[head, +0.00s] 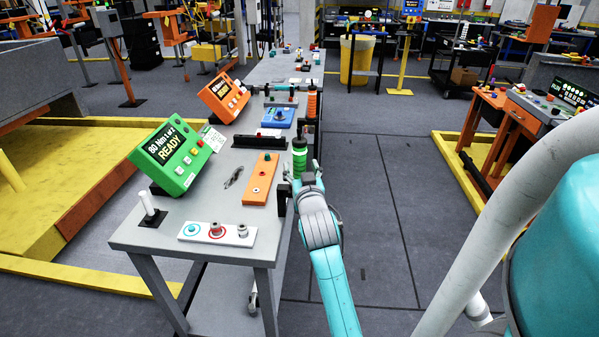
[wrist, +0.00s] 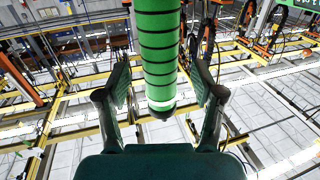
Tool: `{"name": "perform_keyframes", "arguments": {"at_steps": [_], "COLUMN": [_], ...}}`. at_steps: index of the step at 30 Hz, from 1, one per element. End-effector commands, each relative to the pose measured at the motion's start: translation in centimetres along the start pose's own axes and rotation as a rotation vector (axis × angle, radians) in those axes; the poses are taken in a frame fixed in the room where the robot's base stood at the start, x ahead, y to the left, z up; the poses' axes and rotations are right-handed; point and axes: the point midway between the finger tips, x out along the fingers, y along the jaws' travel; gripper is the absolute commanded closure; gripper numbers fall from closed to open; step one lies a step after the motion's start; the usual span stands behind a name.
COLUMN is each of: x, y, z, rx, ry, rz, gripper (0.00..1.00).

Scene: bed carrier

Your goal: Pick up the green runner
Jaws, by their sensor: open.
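The green runner (head: 299,158) is a green upright cylinder with dark rings at the right edge of the grey workbench, in the head view. In the wrist view the green runner (wrist: 158,50) fills the upper middle, between my open fingers. My gripper (head: 305,178) is right at its lower part in the head view; the fingers (wrist: 160,100) stand on both sides of it in the wrist view, with gaps visible. Whether a finger touches it I cannot tell. Its top is outside the wrist view.
The grey bench (head: 150,232) holds a green READY screen box (head: 172,157), an orange screen box (head: 224,97), an orange button plate (head: 261,180) and a white plate (head: 217,234). An orange-handled tool (head: 312,103) stands behind the runner. Floor (head: 375,200) right of the bench is clear.

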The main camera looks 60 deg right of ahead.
Motion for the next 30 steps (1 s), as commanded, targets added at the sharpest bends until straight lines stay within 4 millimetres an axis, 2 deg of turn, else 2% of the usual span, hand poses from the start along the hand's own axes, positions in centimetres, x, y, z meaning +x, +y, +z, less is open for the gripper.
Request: {"name": "perform_keyframes", "arguments": {"at_steps": [6, 15, 23, 30], "x": [2.5, 2.9, 2.9, 2.9], "y": [0.0, 0.0, 0.0, 0.0], "z": [-0.1, -0.1, -0.1, -0.3], "rx": [0.000, -0.001, 0.000, 0.000], "ry": [0.000, 0.001, 0.000, 0.006], "rz": [0.000, -0.001, -0.001, -0.001], "gripper": [0.33, 0.33, 0.98, 1.00]}}
